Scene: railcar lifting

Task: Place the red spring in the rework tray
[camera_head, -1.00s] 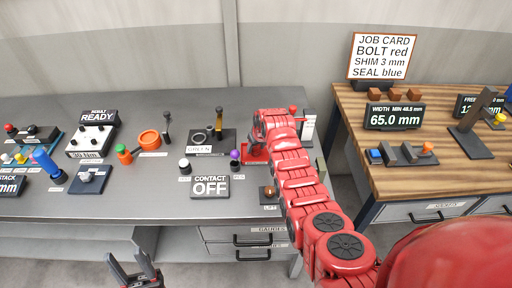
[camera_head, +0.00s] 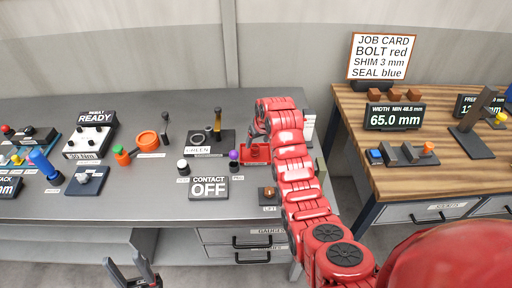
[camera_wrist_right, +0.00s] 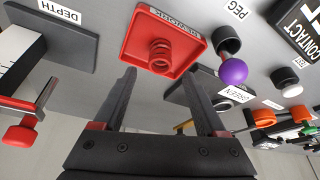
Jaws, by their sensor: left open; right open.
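The red spring (camera_wrist_right: 160,52) stands on the red rework tray (camera_wrist_right: 186,32), inside its rim, in the right wrist view. The tray also shows in the head view (camera_head: 257,155), where I cannot make out the spring. My right gripper (camera_wrist_right: 162,75) is open, its two dark fingers apart on either side of the spring's line and short of it, with nothing between them. In the head view my right arm partly hides this gripper above the tray. My left gripper (camera_head: 133,272) is open and empty, low in front of the bench.
A purple-topped peg (camera_wrist_right: 233,71) stands close beside the tray. A DEPTH-labelled plate (camera_wrist_right: 52,38) and a red-handled lever (camera_wrist_right: 22,130) are on its other side. The CONTACT display (camera_head: 209,187) is nearby on the grey bench (camera_head: 140,200). A wooden bench (camera_head: 440,170) stands at right.

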